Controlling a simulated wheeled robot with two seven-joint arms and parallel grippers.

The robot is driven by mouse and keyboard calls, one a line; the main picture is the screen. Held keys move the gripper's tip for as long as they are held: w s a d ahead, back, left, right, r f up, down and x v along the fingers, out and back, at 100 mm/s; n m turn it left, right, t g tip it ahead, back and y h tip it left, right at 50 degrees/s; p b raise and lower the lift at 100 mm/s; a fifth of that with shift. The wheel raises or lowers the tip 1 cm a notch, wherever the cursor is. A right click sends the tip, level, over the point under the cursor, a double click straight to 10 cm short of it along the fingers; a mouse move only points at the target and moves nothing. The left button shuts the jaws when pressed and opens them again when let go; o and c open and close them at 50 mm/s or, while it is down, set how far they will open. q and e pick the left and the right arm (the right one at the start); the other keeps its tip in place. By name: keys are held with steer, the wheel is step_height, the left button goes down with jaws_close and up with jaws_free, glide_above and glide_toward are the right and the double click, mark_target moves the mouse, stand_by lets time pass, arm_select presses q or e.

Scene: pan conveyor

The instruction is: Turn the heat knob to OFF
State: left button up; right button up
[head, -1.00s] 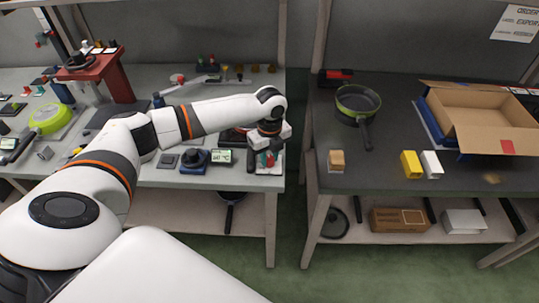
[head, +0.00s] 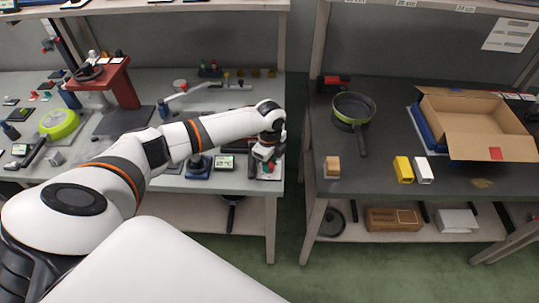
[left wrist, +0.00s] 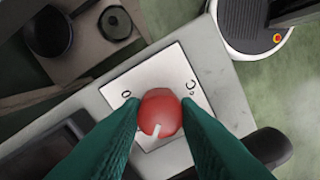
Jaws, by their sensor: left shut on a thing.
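The red heat knob (left wrist: 160,110) sits on a white plate (left wrist: 190,62) with "0" and "°C" printed on it in the left wrist view. A short white pointer line on the knob points toward the bottom of that view, away from both printed marks. My left gripper (left wrist: 160,118) has its two green fingers on either side of the knob, shut on it. In the head view the left gripper (head: 267,163) is at the front right corner of the left table, and it mostly hides the knob. My right gripper is not in view.
A dark knob box (head: 198,168) and a small green display (head: 226,163) stand left of the gripper. A red press stand (head: 122,84) is farther back. A gap separates the tables. The right table holds a green-rimmed pan (head: 356,106) and an open carton (head: 470,140).

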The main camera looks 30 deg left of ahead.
arm_select(q)
steer(key=n+p, duration=0.3)
steer(key=n, duration=0.1)
steer(key=shift+r+n+p, duration=0.2)
steer(key=shift+n+p, duration=0.2)
steer(key=n+p, duration=0.3)
steer(key=n, duration=0.1)
steer(key=shift+n, duration=0.3)
steer(key=n+p, duration=0.3)
steer(key=n, duration=0.1)
steer(key=shift+n, duration=0.3)
steer(key=shift+f+n+p, duration=0.1)
steer(key=shift+n+p, duration=0.95)
steer(key=shift+n, duration=1.25)
steer(key=o, duration=0.7)
